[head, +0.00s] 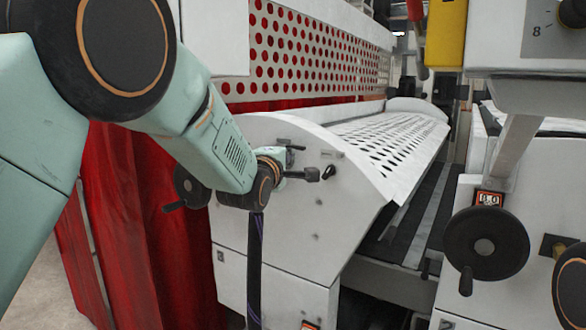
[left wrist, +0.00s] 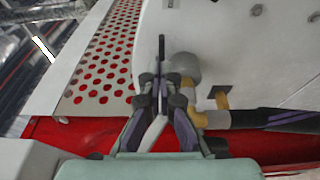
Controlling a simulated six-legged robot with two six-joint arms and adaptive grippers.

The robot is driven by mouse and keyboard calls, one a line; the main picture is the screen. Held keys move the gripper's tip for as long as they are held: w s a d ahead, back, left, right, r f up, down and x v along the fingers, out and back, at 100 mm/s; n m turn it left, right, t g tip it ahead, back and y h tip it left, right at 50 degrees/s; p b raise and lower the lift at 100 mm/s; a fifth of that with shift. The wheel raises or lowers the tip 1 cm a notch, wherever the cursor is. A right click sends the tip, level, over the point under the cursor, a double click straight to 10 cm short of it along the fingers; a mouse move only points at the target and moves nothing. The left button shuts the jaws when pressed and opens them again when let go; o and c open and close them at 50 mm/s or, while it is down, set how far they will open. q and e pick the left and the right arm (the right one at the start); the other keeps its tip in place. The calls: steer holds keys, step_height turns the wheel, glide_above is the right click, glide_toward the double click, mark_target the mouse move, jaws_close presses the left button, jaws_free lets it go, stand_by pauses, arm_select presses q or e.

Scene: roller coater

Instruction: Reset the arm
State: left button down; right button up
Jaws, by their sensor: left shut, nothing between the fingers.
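My left arm (head: 205,135) comes in from the left in the head view and reaches down to the end of the white machine (head: 290,215). My left gripper (left wrist: 162,62) shows in the left wrist view, with its dark fingers together and nothing between them. In the head view, the wrist largely hides it, and I cannot make out its fingers clearly. In the left wrist view, a grey round knob (left wrist: 184,68) and a brass fitting (left wrist: 215,102) with a black hose (left wrist: 285,118) lie just right of the fingers. I cannot tell whether they touch. My right gripper is not in view.
A white perforated cover (head: 390,140) runs back to the right. A black handwheel (head: 486,245) is on the right unit; another (head: 190,187) sits beside my wrist. Some floor (head: 30,285) is clear at lower left.

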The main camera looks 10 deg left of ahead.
arm_select(q)
steer(key=s+d+f+m+g+b, duration=0.1)
steer(key=s+d+f+m, duration=0.2)
steer(key=s+m, duration=0.45)
steer(key=s+a+f+m+g+b, duration=0.25)
steer(key=s+f, duration=0.25)
steer(key=f, duration=0.7)
steer(key=s+a+f+m+g+y+b, duration=0.1)
steer(key=s+f+m+g+b, duration=0.3)
steer(key=f, duration=0.7)
steer(key=s+a+f+m+g, duration=0.15)
steer(key=s+f, duration=0.35)
steer(key=f, duration=0.7)
steer(key=s+a+f+g+b, duration=0.1)
steer(key=s+f+g+b, duration=0.3)
steer(key=s+f, duration=1)
steer(key=s+a+f+m+g+b, duration=0.1)
steer(key=s+f+g+b, duration=0.4)
steer(key=s+f, duration=0.9)
steer(key=s, duration=0.5)
steer(key=shift+s+a+f, duration=0.2)
steer(key=shift+s+f, duration=0.1)
steer(key=shift+f, duration=0.05)
steer(key=shift+m, duration=0.25)
